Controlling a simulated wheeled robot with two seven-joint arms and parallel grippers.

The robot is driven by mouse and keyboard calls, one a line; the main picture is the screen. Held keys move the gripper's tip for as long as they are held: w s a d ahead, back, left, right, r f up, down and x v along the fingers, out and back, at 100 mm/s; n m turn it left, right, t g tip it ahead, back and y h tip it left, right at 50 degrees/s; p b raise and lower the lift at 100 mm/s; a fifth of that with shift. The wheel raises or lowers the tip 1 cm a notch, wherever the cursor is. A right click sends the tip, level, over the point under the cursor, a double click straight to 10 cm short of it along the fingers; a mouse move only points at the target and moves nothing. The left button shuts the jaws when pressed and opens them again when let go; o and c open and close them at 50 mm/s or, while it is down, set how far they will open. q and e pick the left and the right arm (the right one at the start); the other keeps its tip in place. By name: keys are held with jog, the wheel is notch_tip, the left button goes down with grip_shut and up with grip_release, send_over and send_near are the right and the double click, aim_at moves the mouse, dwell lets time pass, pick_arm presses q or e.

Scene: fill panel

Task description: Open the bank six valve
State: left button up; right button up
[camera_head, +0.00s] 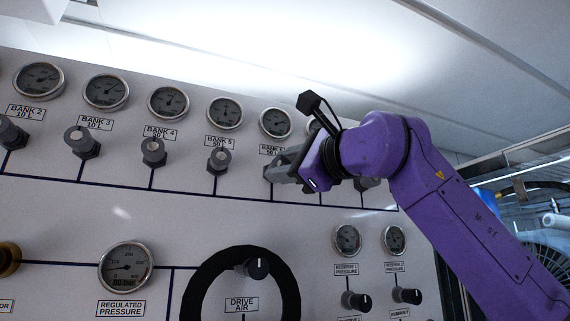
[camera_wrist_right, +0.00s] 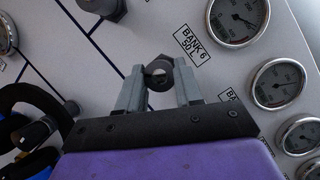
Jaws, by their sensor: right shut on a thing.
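The bank six valve knob (camera_wrist_right: 158,72) is a dark grey knob below the label "BANK 6 50 L" (camera_wrist_right: 191,45) in the right wrist view. My right gripper (camera_wrist_right: 159,88) has its two grey fingers on either side of the knob, shut on it. In the head view my right gripper (camera_head: 282,170) reaches the panel from the right under the bank six label, and it hides most of the knob. The bank six gauge (camera_head: 275,122) is above it. My left gripper is not in view.
The white panel (camera_head: 60,215) carries several similar valves, such as the bank five valve (camera_head: 219,161) and bank four valve (camera_head: 154,153). A large black ring around the drive air knob (camera_head: 258,268) lies below. Another valve is partly hidden behind my right wrist.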

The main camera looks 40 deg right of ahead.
jog(key=n, duration=0.1)
jog(key=n+g, duration=0.1)
jog(key=n, duration=0.2)
jog(key=shift+d+r+g, duration=0.1)
jog(key=shift+r+g, duration=0.15)
jog(key=shift+g, duration=0.05)
jog(key=shift+d+r+n+g+h, duration=0.1)
jog(key=shift+n+g, duration=0.1)
jog(key=shift+n, duration=0.5)
jog(key=shift+a+r+n+g+h, duration=0.1)
jog(key=shift+n+g, duration=0.1)
jog(key=shift+n, duration=0.5)
jog(key=shift+d+n+g+h, duration=0.1)
jog(key=shift+n+g, duration=0.1)
jog(key=shift+n, duration=0.5)
jog(key=o, duration=0.8)
jog(key=shift+c, duration=0.2)
jog(key=shift+o, duration=1.3)
jog(key=shift+w, duration=0.1)
jog(key=shift+w+f, duration=0.15)
jog(key=shift+w, duration=0.1)
jog(key=s+d+r, duration=0.1)
jog(key=s, duration=0.9)
jog(key=shift+s+d+r, duration=0.15)
jog(key=shift+r, duration=0.1)
jog(key=shift+s, duration=0.1)
